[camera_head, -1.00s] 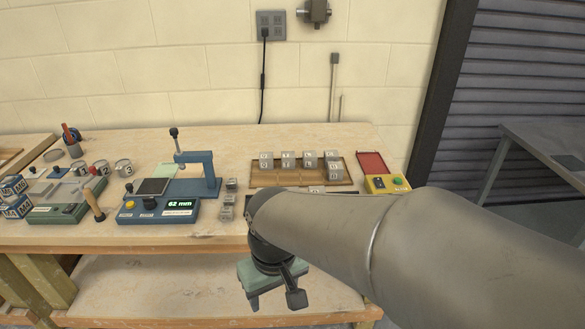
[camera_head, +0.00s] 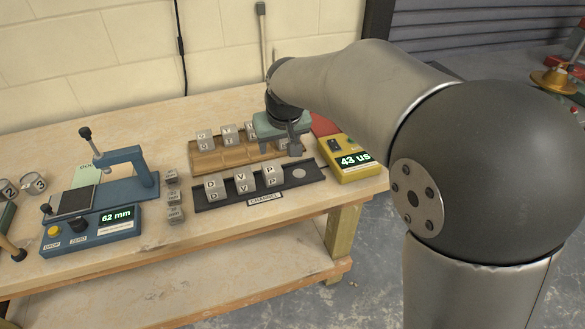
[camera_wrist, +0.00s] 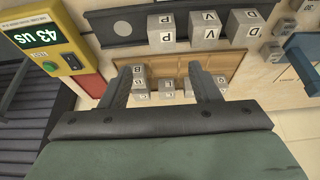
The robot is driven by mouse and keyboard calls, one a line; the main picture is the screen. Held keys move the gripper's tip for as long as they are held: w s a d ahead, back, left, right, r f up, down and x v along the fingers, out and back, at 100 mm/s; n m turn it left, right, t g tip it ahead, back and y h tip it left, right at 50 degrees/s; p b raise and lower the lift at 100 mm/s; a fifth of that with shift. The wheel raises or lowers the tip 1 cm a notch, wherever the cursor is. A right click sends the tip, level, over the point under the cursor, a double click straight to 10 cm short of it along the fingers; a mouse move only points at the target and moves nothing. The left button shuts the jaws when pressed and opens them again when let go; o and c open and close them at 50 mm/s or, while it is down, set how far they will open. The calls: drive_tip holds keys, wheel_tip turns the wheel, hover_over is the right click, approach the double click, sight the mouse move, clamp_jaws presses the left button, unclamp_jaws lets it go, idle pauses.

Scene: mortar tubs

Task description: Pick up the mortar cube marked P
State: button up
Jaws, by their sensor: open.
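The cube marked P (camera_head: 270,176) is a grey block at the right end of the row in the black tray labelled CHANNEL (camera_head: 215,207). Cubes marked V (camera_head: 243,183) and D (camera_head: 214,187) stand to its left. In the wrist view the P cube (camera_wrist: 161,36) appears upside down, beyond my fingertips and roughly between them sideways. My gripper (camera_wrist: 162,70) is open and empty, with its fingers over the wooden tray (camera_wrist: 178,66). In the head view my gripper (camera_head: 294,148) hangs behind and right of the P cube, hiding part of the wooden tray.
The wooden tray (camera_head: 208,163) behind the channel holds several lettered cubes. A yellow box (camera_head: 350,160) reading 43 us stands right of the channel. Several small cubes (camera_head: 173,195) and a blue press (camera_head: 125,180) stand left. A round pale spot (camera_head: 299,174) right of P is clear.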

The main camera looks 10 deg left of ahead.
drive_tip(key=p, duration=0.1)
approach(272, 168)
drive_tip(key=x, duration=0.5)
drive_tip(key=shift+d+f, duration=0.2)
drive_tip(key=shift+f, duration=0.05)
drive_tip(key=shift+a+p+x, duration=0.2)
drive_tip(key=shift+p+x, duration=0.35)
drive_tip(key=shift+x, duration=2.1)
drive_tip(key=shift+w+r, duration=0.1)
drive_tip(key=shift+r, duration=0.05)
drive_tip(key=c, duration=0.9)
